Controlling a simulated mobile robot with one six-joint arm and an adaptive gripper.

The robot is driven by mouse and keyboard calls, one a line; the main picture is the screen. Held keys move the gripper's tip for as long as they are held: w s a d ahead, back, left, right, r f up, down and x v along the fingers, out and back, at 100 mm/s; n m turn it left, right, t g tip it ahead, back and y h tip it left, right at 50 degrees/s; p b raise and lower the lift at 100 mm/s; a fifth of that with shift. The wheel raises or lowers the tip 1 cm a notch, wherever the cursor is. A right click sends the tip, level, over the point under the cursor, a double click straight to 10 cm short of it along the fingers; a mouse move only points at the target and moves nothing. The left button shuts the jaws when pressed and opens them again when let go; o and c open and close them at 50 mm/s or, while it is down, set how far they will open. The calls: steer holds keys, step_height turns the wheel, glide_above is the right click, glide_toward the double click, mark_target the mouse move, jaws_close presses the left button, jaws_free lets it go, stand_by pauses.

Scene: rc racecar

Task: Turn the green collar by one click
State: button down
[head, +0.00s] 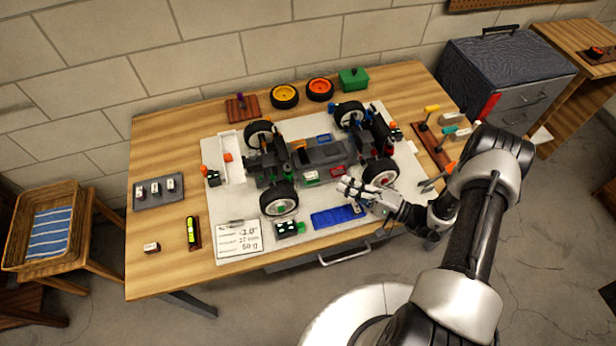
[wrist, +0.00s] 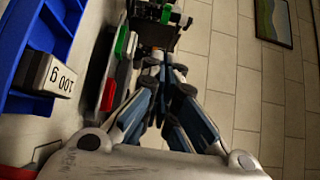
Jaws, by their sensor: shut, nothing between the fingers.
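My gripper (head: 346,187) is shut and empty beside the front side of the RC car (head: 322,153), between its two near wheels. In the wrist view my shut gripper (wrist: 163,72) points toward dark car parts. I cannot tell whether either green part is the collar. The car's far details are too small to read.
A blue tray (head: 326,219) with a 100 g weight (wrist: 57,76) lies close to my gripper. The near right wheel (head: 381,172) is close beside my gripper. A tool rack (head: 428,148) stands at the right, and a green box (head: 354,79) at the back.

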steer(key=b+x, duration=0.1)
steer(key=x, duration=0.9)
steer(key=shift+s+a, duration=0.1)
steer(key=shift+s+a+b, duration=0.15)
steer(key=shift+s+a, duration=0.05)
steer(key=shift+a, duration=0.35)
steer(key=shift+s+a+b, duration=0.15)
steer(key=shift+s+a, duration=0.1)
steer(key=shift+a, duration=0.3)
steer(key=shift+s+a, duration=0.15)
steer(key=shift+a, duration=0.45)
